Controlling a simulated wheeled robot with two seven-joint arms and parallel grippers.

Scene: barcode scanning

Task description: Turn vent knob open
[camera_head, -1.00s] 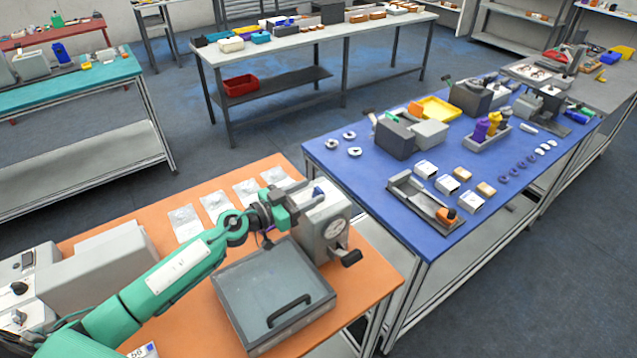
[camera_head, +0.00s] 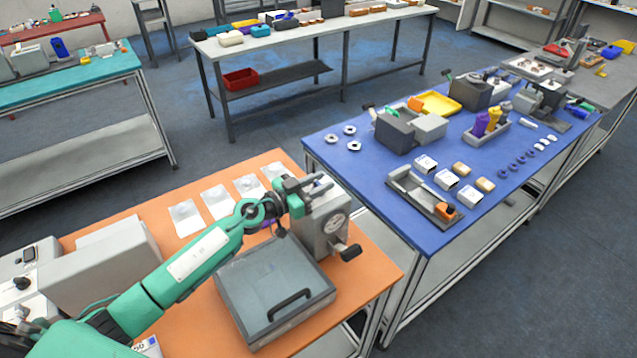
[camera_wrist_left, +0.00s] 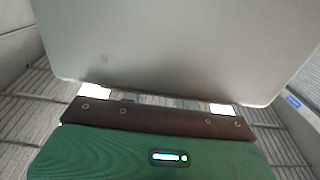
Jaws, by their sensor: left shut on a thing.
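A grey box-shaped machine (camera_head: 320,228) with a round dial (camera_head: 335,221) on its front stands on the orange table. My left gripper (camera_head: 314,183) is at the top of this machine, shut on a small part there, which I take to be the vent knob. The knob itself is hidden by the fingers. In the left wrist view the machine's plain grey surface fills the upper part, and my left gripper (camera_wrist_left: 158,100) shows below it. The held part is not clear there. My right gripper is not in view.
A black-handled lever (camera_head: 348,252) sticks out of the machine's front. A grey lidded box (camera_head: 262,275) with a black handle lies in front. Several pale packets (camera_head: 218,201) lie behind my arm. A blue table (camera_head: 345,178) with parts and devices stands to the right.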

